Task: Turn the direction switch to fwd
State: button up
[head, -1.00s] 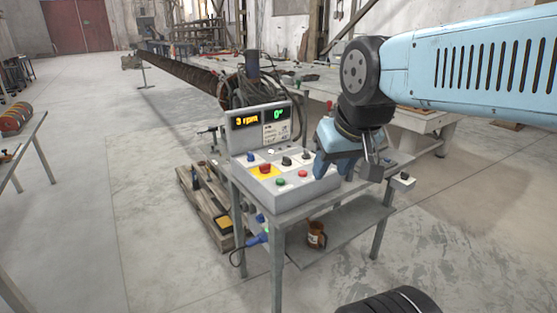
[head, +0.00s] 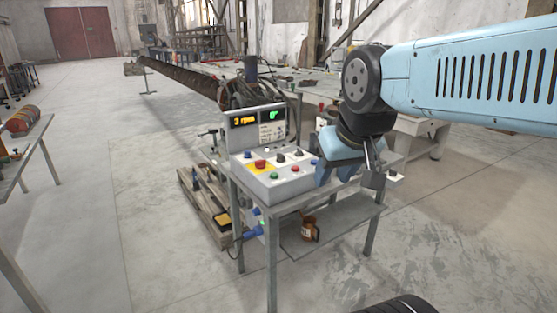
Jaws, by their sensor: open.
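A grey control box (head: 257,188) stands on a small metal table. Its upright display (head: 255,128) reads 3 rpm in orange and 0° in green. The sloped panel carries a red button (head: 260,164) on a yellow plate, green and red buttons in front, blue ones at the sides, and small dark knobs (head: 280,157). I cannot read which knob is the direction switch or where it points. My gripper (head: 322,180) is open, at the right end of the box. Its fingertips are partly hidden, and I cannot tell whether it touches anything.
A brown mug (head: 309,229) stands on the table's lower shelf. A wooden pallet (head: 207,205) lies left of the table. A large workbench (head: 417,127) stands behind at right. The floor in front is clear.

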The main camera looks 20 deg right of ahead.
aim_at(281, 158)
jog(key=z, duration=0.3)
jog(key=k, duration=0.15)
jog(key=u, duration=0.95)
jog(key=i, duration=1.45)
jog(key=z, duration=0.55)
jog(key=k, duration=0.85)
jog(key=z, duration=0.2)
jog(key=i, duration=0.85)
jog(key=u, duration=0.05)
